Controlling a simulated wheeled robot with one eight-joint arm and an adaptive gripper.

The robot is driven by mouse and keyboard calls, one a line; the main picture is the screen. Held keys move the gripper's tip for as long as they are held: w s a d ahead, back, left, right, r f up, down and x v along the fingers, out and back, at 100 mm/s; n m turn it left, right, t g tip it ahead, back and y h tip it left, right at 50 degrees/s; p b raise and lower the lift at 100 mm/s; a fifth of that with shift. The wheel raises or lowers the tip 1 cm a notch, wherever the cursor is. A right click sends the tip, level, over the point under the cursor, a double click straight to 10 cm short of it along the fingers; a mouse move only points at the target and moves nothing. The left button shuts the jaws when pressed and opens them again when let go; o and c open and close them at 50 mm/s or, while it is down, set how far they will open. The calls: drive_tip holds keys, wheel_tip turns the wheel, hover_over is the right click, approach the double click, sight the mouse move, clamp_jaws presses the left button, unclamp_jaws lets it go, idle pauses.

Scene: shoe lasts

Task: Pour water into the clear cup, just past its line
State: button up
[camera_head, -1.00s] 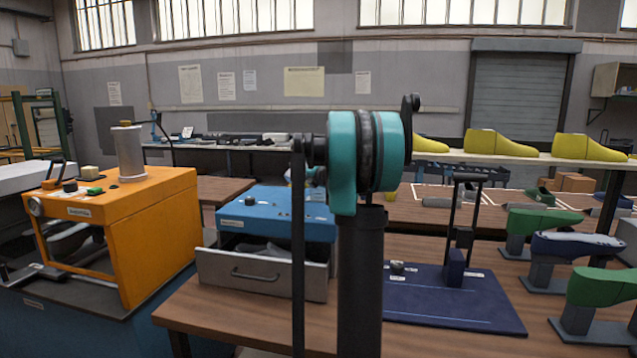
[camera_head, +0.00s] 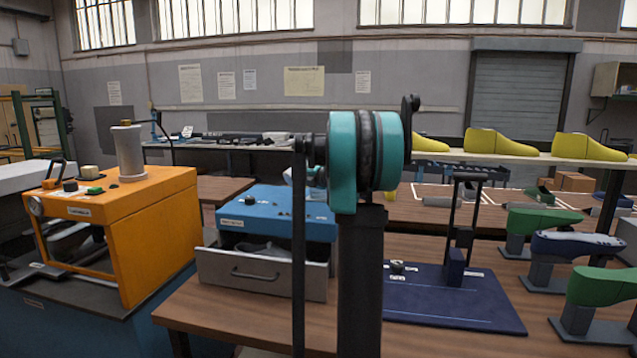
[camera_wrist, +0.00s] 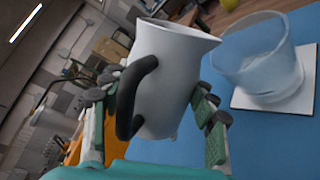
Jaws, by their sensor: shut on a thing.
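My gripper (camera_wrist: 160,88) is shut on a pale grey jug (camera_wrist: 178,82) with a black handle, in the wrist view. The handle faces left and the spout points right, towards the clear cup (camera_wrist: 252,62). The spout is close to the cup's left rim. The cup stands on a white square coaster (camera_wrist: 248,102) on a blue surface (camera_wrist: 275,140). The cup's line and any water in it cannot be made out. No stream of water is visible. In the head view my arm hides most of the gripper, jug and cup.
In the head view, a blue unit (camera_head: 262,212) with an open grey drawer (camera_head: 270,275) stands on the wooden table, left of my arm. An orange machine (camera_head: 150,235) is further left. A navy mat (camera_head: 455,305) and green shoe-last stands (camera_head: 535,222) are at the right.

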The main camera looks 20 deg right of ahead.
drive_tip(key=shift+w+f+m, duration=0.15)
drive_tip(key=shift+f+m, duration=0.1)
drive_tip(key=shift+m, duration=0.45)
idle(0.6)
drive_tip(key=shift+w+d+r+m+p, duration=0.3)
drive_tip(key=shift+d+r+m+p, duration=0.15)
drive_tip(key=shift+d+m+p, duration=0.25)
idle(1.5)
drive_tip(key=shift+s+a+f+n, duration=0.2)
drive_tip(key=shift+a+f+n, duration=0.3)
drive_tip(key=shift+a+n, duration=0.35)
drive_tip(key=shift+d+r+n, duration=0.15)
drive_tip(key=shift+r+n, duration=0.15)
drive_tip(key=shift+n, duration=0.15)
drive_tip(key=shift+r+n+h, duration=0.15)
drive_tip(key=shift+r+n, duration=0.1)
drive_tip(key=shift+n, duration=0.5)
drive_tip(key=shift+r+n+h, duration=0.15)
drive_tip(key=shift+r+n, duration=0.1)
drive_tip(key=shift+n, duration=0.5)
